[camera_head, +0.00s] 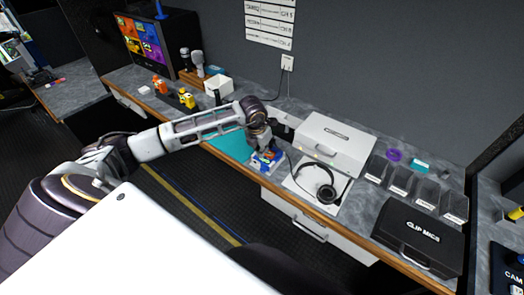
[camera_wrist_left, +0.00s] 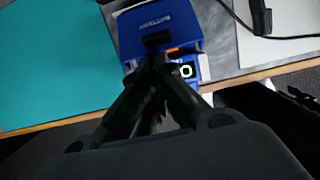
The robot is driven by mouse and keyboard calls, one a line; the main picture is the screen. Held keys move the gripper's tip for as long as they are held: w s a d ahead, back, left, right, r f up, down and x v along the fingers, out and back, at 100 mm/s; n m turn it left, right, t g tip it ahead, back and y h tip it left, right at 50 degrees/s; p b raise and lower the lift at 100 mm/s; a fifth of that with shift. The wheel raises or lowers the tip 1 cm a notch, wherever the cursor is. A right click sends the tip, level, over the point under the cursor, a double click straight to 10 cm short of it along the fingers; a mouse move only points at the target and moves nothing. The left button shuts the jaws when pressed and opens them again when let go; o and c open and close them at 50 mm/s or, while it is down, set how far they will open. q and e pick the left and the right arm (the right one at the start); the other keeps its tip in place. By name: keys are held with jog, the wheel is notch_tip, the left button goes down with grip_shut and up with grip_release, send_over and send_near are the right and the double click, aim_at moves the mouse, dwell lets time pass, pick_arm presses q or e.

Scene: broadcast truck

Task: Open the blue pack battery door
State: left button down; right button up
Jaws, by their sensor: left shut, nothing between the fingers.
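The blue pack (camera_head: 265,160) lies on the counter near its front edge, at the right end of a teal mat (camera_head: 231,147). In the left wrist view the pack's blue door (camera_wrist_left: 158,30) carries upside-down lettering and a dark latch-like part. A small display reading 0 and an orange strip show beside the fingers. My left gripper (camera_head: 264,147) is over the pack. In the left wrist view its fingertips (camera_wrist_left: 155,66) are together at the lower edge of the door, with nothing between them. Whether they touch it I cannot tell. My right gripper is not in view.
Headphones (camera_head: 326,187) on a white sheet lie right of the pack, with a white case (camera_head: 335,146) behind. Further right are clear bins (camera_head: 400,180) and a black mic case (camera_head: 418,237). Small yellow and orange packs (camera_head: 187,98) stand to the left.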

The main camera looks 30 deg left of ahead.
pick_arm(q)
jog(key=shift+w+r+g, duration=0.15)
jog(key=shift+r+g, duration=0.1)
jog(key=shift+g, duration=0.05)
jog(key=shift+w+r, duration=0.1)
jog(key=shift+w+r+b, duration=0.75)
jog(key=shift+w+r, duration=0.1)
jog(key=shift+w+d+r+b, duration=0.1)
jog(key=shift+w+r+b, duration=0.3)
jog(key=shift+w, duration=0.2)
jog(key=shift+w+d+r+b, duration=0.1)
jog(key=shift+w+r+b, duration=0.2)
jog(key=shift+w+b, duration=0.25)
jog(key=shift+w+r, duration=0.25)
jog(key=shift+w, duration=0.45)
jog(key=shift+w+b, duration=0.2)
jog(key=shift+b, duration=0.1)
jog(key=shift+w+r, duration=0.1)
jog(key=shift+r, duration=0.15)
jog(key=shift+r+p, duration=0.4)
jog(key=shift+r, duration=0.25)
